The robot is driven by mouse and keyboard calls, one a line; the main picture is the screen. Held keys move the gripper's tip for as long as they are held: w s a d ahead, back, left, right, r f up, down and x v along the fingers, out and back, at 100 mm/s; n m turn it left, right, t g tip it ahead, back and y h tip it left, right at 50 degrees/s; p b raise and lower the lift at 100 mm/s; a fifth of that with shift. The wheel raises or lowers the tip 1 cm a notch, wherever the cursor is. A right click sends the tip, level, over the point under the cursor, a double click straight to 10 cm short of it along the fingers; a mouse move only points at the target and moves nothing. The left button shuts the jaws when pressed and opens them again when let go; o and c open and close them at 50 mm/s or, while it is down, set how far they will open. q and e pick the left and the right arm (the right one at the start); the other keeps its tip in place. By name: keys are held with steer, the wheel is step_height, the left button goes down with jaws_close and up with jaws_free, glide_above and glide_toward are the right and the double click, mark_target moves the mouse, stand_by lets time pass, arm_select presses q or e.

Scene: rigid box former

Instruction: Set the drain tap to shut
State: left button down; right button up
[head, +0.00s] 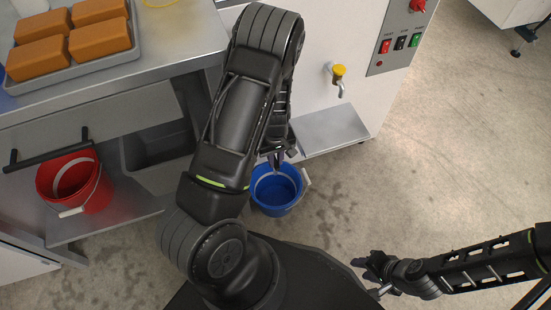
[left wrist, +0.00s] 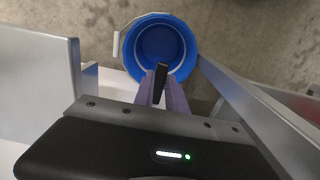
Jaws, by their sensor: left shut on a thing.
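My left gripper (head: 275,158) reaches down beside the white machine, above the blue bucket (head: 276,188). In the left wrist view my left gripper's fingers (left wrist: 162,88) are shut on a black lever (left wrist: 160,82), with the blue bucket (left wrist: 160,50) below. The black lever looks like a tap handle, but any tap body behind it is hidden by my gripper and arm. Another tap with a yellow knob (head: 339,70) and a metal spout is on the machine's front, apart from both grippers. My right gripper (head: 372,277) is low at the right, away from the machine; its opening is unclear.
A steel drip tray (head: 329,130) lies below the yellow-knobbed tap. A control panel (head: 402,38) with a red knob is at upper right. A steel bench (head: 160,45) holds a tray of orange-brown blocks; a red bucket (head: 78,180) is on its shelf. The floor at right is clear.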

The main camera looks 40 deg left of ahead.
arm_select(q)
steer(key=shift+n, duration=0.3)
steer(key=shift+w+a+n+p, duration=0.15)
steer(key=shift+w+n+p, duration=0.75)
steer(key=shift+n, duration=2.05)
steer(key=shift+w+a+n+p, duration=0.15)
steer(key=shift+w+n+p, duration=0.75)
steer(key=shift+n, duration=2)
steer(key=shift+w+a+n+p, duration=0.15)
steer(key=shift+w+n+p, duration=0.7)
steer(key=shift+n, duration=2.1)
steer(key=shift+s, duration=0.1)
steer(key=c, duration=1.4)
jaws_free()
steer(key=shift+o, duration=0.2)
